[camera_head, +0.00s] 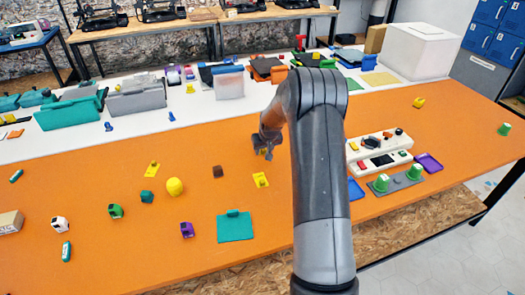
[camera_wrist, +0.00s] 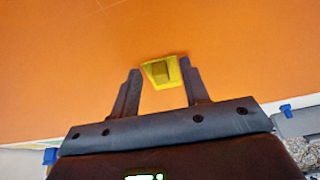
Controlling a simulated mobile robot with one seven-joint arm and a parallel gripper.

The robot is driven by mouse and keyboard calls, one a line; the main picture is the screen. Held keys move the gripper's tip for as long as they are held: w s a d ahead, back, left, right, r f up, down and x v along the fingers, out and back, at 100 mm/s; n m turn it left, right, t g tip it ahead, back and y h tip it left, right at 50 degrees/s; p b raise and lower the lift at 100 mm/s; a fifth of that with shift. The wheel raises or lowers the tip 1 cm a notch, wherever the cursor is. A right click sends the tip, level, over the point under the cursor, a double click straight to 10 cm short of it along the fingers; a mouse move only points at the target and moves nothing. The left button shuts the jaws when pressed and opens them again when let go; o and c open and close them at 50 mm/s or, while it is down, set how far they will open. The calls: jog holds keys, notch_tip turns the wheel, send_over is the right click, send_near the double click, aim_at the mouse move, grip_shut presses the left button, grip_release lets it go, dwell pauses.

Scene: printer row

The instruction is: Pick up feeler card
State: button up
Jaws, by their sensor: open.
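In the wrist view a small yellow plate with a raised block (camera_wrist: 161,71), which looks like the feeler card, lies on the orange table top. My gripper (camera_wrist: 160,75) is open, with one finger on either side of the yellow piece and visible gaps between. Nothing is held. In the head view my gripper (camera_head: 266,146) is low over the middle of the orange surface, partly hidden by my arm. A yellow plate with a raised block (camera_head: 261,180) lies just in front of it; I cannot tell whether it is the same piece.
Another yellow plate (camera_head: 152,169), a yellow round piece (camera_head: 174,187), a dark brown block (camera_head: 217,171) and a teal plate (camera_head: 235,228) lie around on the orange table (camera_head: 330,260). A white console (camera_head: 380,150) stands right of my arm. Orange surface between pieces is clear.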

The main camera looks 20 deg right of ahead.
jog(key=shift+c, duration=0.3)
jog(key=c, duration=0.5)
